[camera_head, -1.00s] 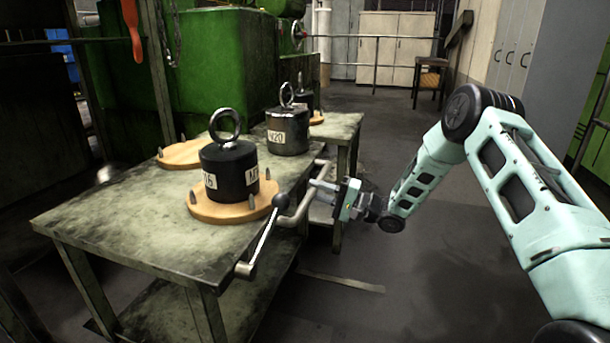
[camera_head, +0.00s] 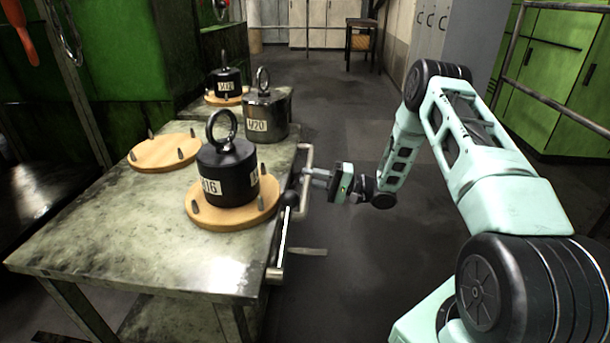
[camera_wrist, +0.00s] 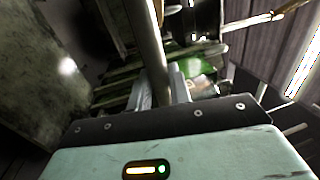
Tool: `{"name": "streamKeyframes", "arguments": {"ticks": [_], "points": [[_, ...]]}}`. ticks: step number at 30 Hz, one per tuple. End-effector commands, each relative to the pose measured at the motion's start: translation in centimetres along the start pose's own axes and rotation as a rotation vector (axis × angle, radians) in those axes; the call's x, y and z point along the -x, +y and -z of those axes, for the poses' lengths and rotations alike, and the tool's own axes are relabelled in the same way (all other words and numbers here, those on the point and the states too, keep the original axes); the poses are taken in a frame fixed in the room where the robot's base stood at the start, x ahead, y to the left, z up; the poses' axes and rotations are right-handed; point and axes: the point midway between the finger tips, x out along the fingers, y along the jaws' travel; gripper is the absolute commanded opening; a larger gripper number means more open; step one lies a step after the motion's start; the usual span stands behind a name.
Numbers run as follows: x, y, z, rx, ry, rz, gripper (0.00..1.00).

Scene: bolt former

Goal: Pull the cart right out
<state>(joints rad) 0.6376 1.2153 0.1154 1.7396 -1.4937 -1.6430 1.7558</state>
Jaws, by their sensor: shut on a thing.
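The cart (camera_head: 90,235) is a worn metal table on legs, at the left and centre of the head view. A bent tubular handle (camera_head: 304,200) stands out from its right side. My gripper (camera_head: 308,177) is shut on this handle from the right. In the wrist view the handle bar (camera_wrist: 147,45) runs down between my fingers (camera_wrist: 162,97). On the cart a black weight marked M16 (camera_head: 227,175) with a ring on top stands on a round wooden base (camera_head: 205,217) with pegs. An empty wooden base (camera_head: 165,154) lies behind it.
A ball-topped lever (camera_head: 284,240) is at the cart's right edge. A weight marked M20 (camera_head: 265,115) and a smaller weight (camera_head: 226,82) stand behind. A green machine (camera_head: 110,55) is at left, green cabinets (camera_head: 545,80) at right. Grey floor (camera_head: 345,120) lies open beyond my arm.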

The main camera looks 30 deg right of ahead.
Motion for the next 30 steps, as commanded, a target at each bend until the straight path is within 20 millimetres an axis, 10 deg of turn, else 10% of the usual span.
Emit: {"name": "streamKeyframes", "arguments": {"ticks": [10,12,23,30], "points": [[0.0,-0.7,0.6,0.016,0.007,0.012,0.0],[0.0,-0.7,0.6,0.015,0.006,0.011,0.39],[0.4,-0.3,0.3,0.006,0.004,0.004,0.39],[4.2,-0.4,0.3,0.006,0.007,0.003,0.39]]}}
